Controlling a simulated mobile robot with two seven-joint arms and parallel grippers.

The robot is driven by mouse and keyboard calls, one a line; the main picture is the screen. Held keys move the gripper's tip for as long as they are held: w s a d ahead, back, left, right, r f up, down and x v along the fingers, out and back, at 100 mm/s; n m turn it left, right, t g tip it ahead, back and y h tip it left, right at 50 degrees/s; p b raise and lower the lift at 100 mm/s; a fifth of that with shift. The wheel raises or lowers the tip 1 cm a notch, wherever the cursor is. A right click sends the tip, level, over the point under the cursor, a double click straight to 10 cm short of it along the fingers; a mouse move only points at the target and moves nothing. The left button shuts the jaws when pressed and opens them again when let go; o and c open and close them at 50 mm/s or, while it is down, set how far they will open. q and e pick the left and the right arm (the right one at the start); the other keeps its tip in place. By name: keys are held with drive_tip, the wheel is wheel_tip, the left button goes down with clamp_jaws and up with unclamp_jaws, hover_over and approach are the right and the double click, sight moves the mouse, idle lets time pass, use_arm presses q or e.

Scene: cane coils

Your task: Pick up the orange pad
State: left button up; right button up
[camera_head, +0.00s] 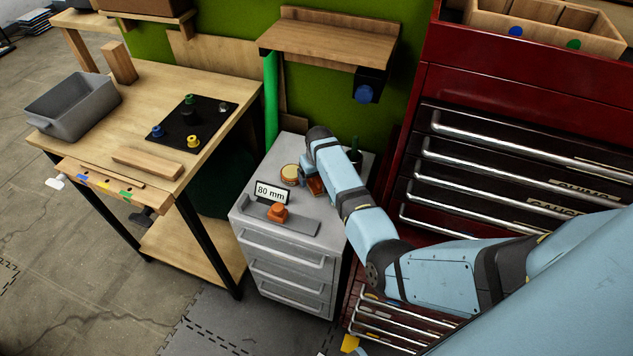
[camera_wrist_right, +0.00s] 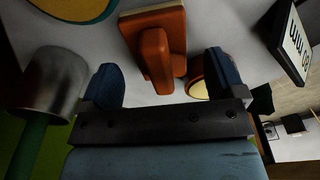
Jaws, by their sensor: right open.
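The orange pad (camera_head: 315,186) lies on the grey cabinet top, partly hidden by my right arm in the head view. In the right wrist view the orange pad (camera_wrist_right: 160,42) is a flat block with a raised grip. My right gripper (camera_head: 307,168) is low over the cabinet top, beside the pad. In the wrist view my right gripper (camera_wrist_right: 165,78) is open, with the raised grip showing between its dark blue fingers. I cannot tell whether they touch it. My left gripper is not in view.
A wooden shelf (camera_head: 330,42) hangs above; a red tool chest (camera_head: 470,85) stands right.

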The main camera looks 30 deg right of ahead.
wheel_tip(320, 180, down, 2)
drive_tip(key=shift+w+f, duration=0.1)
drive_tip(key=shift+w, duration=0.05)
drive_tip(key=c, duration=1.1)
wheel_tip(320, 180, up, 20)
drive_tip(key=shift+p, duration=0.75)
